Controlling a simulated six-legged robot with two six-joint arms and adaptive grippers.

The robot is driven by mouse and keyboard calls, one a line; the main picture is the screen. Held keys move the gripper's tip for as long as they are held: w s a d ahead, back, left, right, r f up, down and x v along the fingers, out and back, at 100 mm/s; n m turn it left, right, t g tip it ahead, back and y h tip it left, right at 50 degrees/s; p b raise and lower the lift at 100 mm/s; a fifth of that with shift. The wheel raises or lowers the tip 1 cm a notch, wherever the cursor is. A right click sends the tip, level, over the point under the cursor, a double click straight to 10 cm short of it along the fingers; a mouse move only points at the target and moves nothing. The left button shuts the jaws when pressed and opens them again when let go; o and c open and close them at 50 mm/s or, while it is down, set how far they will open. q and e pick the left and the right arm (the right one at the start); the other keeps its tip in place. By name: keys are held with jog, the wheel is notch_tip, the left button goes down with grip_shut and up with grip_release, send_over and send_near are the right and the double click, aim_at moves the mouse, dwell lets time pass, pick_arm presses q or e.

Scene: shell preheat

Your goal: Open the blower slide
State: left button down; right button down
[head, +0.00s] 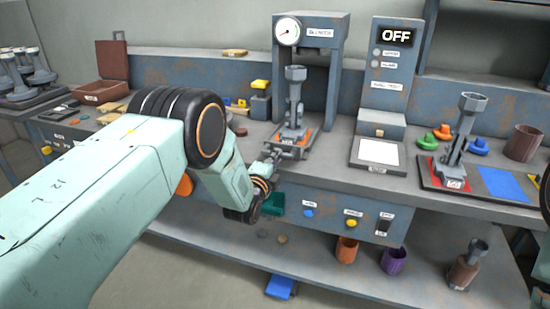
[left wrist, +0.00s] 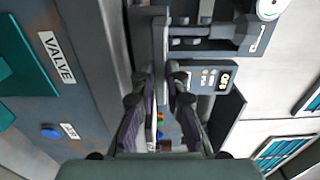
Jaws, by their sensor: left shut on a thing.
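My left gripper (head: 272,158) reaches to the front edge of the bench, just below a dark grey fixture with a cylinder (head: 295,95) under the gauge press. In the left wrist view its two dark fingers (left wrist: 165,80) are closed around a narrow grey bar (left wrist: 160,45). I see no label naming the blower slide, so I cannot tell for certain that this bar is it. The held end is mostly hidden between the fingers. My right gripper does not show.
A teal part (head: 272,205) sits on the bench front below the gripper; a VALVE label (left wrist: 57,57) is beside it. A panel reading OFF (head: 397,38) stands right of the press (head: 310,30). Another grey fixture (head: 462,135) stands farther right. Cups (head: 394,262) stand on the lower shelf.

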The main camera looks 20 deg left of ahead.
pick_arm(q)
jog(key=shift+w+a+r, duration=0.1)
jog(key=shift+a, duration=0.1)
jog(key=c, duration=1.6)
grip_release()
jog(key=shift+c, duration=0.2)
jog(key=shift+d, duration=0.1)
jog(key=s, duration=1.1)
jog(key=shift+s+a, duration=0.25)
jog(key=shift+s, duration=0.15)
